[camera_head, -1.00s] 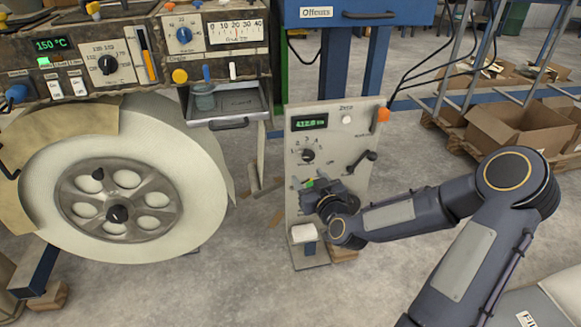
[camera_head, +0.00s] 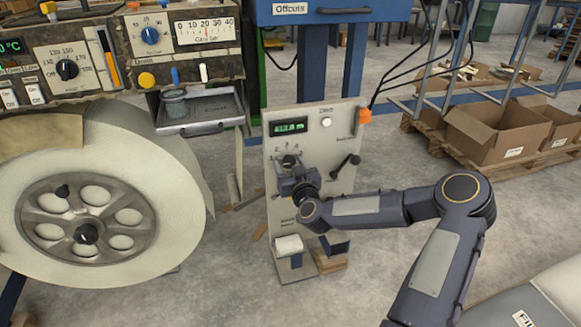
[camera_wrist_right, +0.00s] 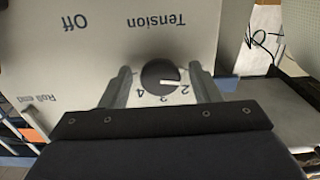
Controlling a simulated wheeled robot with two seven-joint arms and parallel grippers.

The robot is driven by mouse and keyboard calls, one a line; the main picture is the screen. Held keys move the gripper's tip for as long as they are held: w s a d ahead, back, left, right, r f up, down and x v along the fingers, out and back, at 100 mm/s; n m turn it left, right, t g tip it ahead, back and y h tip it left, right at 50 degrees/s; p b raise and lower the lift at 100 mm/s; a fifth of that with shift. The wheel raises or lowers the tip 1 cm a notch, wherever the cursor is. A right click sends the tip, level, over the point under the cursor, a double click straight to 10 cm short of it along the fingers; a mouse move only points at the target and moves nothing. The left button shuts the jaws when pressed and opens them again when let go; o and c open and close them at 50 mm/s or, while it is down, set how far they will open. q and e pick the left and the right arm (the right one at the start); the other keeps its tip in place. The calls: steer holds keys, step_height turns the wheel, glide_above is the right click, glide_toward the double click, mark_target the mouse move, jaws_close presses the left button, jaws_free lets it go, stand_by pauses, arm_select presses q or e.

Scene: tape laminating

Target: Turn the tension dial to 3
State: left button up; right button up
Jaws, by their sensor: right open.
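The tension dial (camera_head: 289,161) is a dark round knob on the upright grey panel (camera_head: 343,128), below the green display. In the right wrist view the dial (camera_wrist_right: 160,73) appears upside down under the word Tension, and its white pointer points right, close to the 2. My right gripper (camera_head: 288,172) is at the panel, just in front of the dial. In the wrist view the right gripper's fingers (camera_wrist_right: 160,78) are open, one on each side of the dial, with visible gaps between fingers and knob. My left gripper is out of view.
A crank lever (camera_head: 345,166) sits right of the dial, with an orange knob (camera_head: 364,116) at the panel's upper right edge. A large white roll (camera_head: 165,165) stands to the left. Cardboard boxes (camera_head: 497,133) are at the right on a pallet.

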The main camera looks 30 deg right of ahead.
steer(key=c, duration=0.9)
steer(key=shift+c, duration=0.2)
